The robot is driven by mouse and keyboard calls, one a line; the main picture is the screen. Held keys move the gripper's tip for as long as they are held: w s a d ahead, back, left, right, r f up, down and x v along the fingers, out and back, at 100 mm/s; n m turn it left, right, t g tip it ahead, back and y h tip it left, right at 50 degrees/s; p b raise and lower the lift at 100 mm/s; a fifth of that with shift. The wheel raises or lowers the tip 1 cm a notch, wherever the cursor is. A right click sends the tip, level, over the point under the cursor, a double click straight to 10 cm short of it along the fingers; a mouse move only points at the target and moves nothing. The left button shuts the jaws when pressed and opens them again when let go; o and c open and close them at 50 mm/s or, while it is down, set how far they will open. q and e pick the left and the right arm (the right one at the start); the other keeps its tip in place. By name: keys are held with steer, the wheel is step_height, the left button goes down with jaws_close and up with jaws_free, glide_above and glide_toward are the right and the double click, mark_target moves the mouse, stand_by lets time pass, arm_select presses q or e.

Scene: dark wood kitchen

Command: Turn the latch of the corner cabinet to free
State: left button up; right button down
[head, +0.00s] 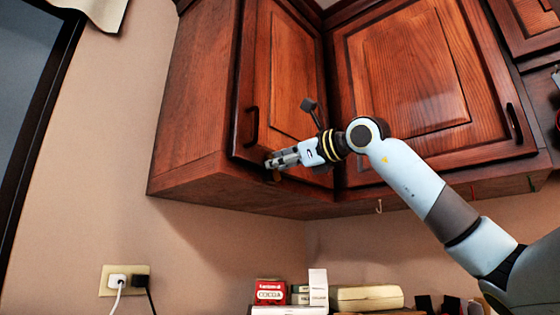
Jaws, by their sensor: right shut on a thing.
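The corner cabinet (190,125) is reddish-brown wood and hangs on the wall. Its narrow door (291,75) looks shut and has a dark vertical handle (251,125) near its left edge. My right gripper (272,163) is at the door's lower left edge, below the handle. It is shut on the small latch there, which the fingers mostly hide. The way the latch is turned cannot be made out. My left gripper is not in view.
A wider cabinet door (405,70) with a dark handle (513,123) is to the right, behind my right arm. A small hook (379,207) hangs under the cabinets. Boxes, including a red cocoa box (270,291), stand below. The wall (215,240) at left has an outlet (124,280).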

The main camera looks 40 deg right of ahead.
mark_target(265, 132)
steer(key=n, duration=0.3)
steer(key=a+f+n, duration=0.1)
steer(key=n, duration=0.1)
steer(key=shift+a+n, duration=0.1)
steer(key=shift+n, duration=0.2)
steer(key=n, duration=0.1)
steer(key=f+n, duration=0.1)
steer(key=n, duration=0.3)
steer(key=shift+a+f, duration=0.25)
steer(key=c, duration=1.3)
jaws_free()
steer(key=shift+s, duration=0.1)
steer(key=shift+o, duration=0.2)
step_height(265, 132, up, 10)
steer(key=shift+f, duration=0.1)
